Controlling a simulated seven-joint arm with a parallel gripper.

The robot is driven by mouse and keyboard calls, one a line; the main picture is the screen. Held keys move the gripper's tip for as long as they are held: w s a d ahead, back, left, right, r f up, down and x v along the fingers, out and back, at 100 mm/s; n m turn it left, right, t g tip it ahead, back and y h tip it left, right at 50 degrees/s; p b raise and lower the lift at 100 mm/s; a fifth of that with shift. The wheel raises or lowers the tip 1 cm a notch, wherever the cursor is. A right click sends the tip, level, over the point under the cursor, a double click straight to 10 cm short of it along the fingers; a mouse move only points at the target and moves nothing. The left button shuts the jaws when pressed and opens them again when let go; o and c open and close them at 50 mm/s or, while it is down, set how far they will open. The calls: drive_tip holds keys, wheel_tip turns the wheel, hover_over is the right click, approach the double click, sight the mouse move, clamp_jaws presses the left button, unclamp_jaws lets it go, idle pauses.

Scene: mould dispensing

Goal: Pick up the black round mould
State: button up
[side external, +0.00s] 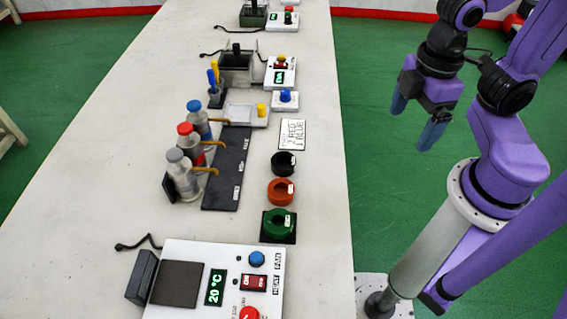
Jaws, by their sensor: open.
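The black round mould (284,164) sits on the white table, the farthest of three round moulds in a row near the table's right edge. It has a small white tag on its right side. The orange mould (280,191) is just in front of it, and the green mould (278,223) is nearer still, on a dark square pad. My gripper (417,127) is at the right, above the green floor and beyond the table's edge, well apart from the black mould. Its blue fingers point down, open and empty.
A handwritten card (292,135) lies just behind the black mould. Left of it are a dark strip (227,170) and several bottles with brown spouts, such as the red-capped one (188,146). A heater box (230,262) stands in front. The table strip right of the moulds is clear.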

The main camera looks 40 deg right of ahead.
drive_tip(key=w+a+f+n, duration=0.1)
drive_tip(key=w+a+n, duration=0.1)
drive_tip(key=w+a, duration=0.55)
drive_tip(key=w+a+n, duration=0.1)
drive_tip(key=w+a, duration=0.3)
drive_tip(key=w, duration=0.7)
hover_over(286, 164)
drive_tip(key=f, duration=1.2)
drive_tip(key=shift+d+f, duration=0.2)
drive_tip(key=shift+f, duration=0.1)
drive_tip(key=shift+a+f, duration=0.2)
drive_tip(key=shift+f, duration=2.45)
drive_tip(key=c, duration=1.2)
